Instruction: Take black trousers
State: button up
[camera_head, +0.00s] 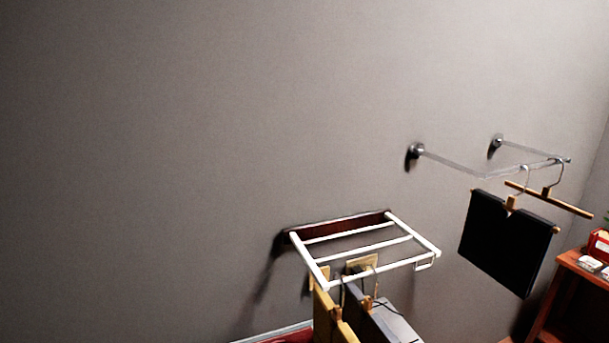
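Black trousers (505,243) hang folded over a wooden hanger on a metal wall rail (519,168) at the right of the head view. A second wooden hanger (548,199) hangs on the same rail just to the right and looks empty. Other dark cloth (363,318) hangs on the white rack lower down, cut off by the bottom edge; I cannot tell what garment it is. My gripper is not in view.
A white wall rack (365,242) with several bars juts out at lower centre, with tan (326,318) and grey (397,321) items under it. A reddish wooden shelf (570,290) with small items stands at the right edge. The wall at left is bare.

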aim_at(512, 249)
jog(key=k+l+z, duration=0.1)
jog(key=l, duration=0.4)
jog(key=k+l+z, duration=0.1)
jog(key=l, duration=0.4)
jog(key=l+z, duration=0.1)
jog(key=l, duration=0.4)
